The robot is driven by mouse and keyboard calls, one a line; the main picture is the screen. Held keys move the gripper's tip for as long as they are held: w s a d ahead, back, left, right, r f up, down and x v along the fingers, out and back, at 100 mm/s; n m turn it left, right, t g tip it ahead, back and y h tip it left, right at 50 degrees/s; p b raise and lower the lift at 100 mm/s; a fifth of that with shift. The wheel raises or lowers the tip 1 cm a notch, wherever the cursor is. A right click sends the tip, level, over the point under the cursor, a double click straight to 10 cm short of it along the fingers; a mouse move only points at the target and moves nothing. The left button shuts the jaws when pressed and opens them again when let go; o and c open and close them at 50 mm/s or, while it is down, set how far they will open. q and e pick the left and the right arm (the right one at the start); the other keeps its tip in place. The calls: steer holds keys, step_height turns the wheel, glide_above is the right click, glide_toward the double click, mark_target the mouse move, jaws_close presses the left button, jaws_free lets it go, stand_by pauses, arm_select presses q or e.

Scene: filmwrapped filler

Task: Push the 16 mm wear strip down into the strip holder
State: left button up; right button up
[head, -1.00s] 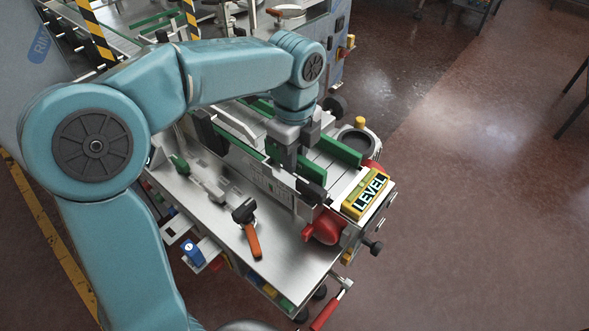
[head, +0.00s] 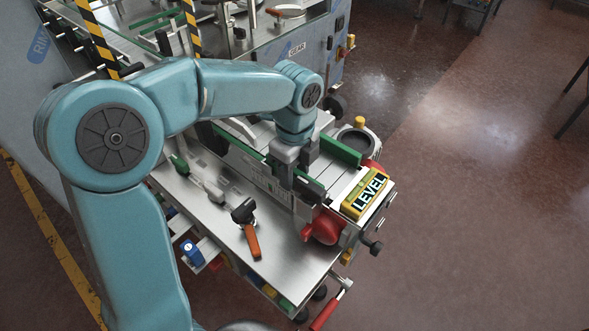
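A green strip (head: 239,141) runs along the near rail of the small conveyor, which I take to be the wear strip in its holder. The holder shows as a grey and dark rail (head: 312,189) at its near end. My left gripper (head: 286,183) points down onto this rail, with its dark fingers at or against the strip line. Its fingers hide the strip there, and I cannot tell whether they are open or shut, or how deep the strip sits. A second green strip (head: 340,151) stands along the far rail. My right gripper is not in view.
A yellow box marked LEVEL (head: 365,193) lies at the conveyor's right end, beside a red knob (head: 325,227). An orange-handled tool (head: 250,238) lies on the steel plate (head: 220,215).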

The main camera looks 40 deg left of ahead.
arm_select(q)
step_height(320, 180, up, 12)
steer(key=shift+r+p, duration=0.2)
steer(key=shift+p, duration=0.1)
stand_by(0.8)
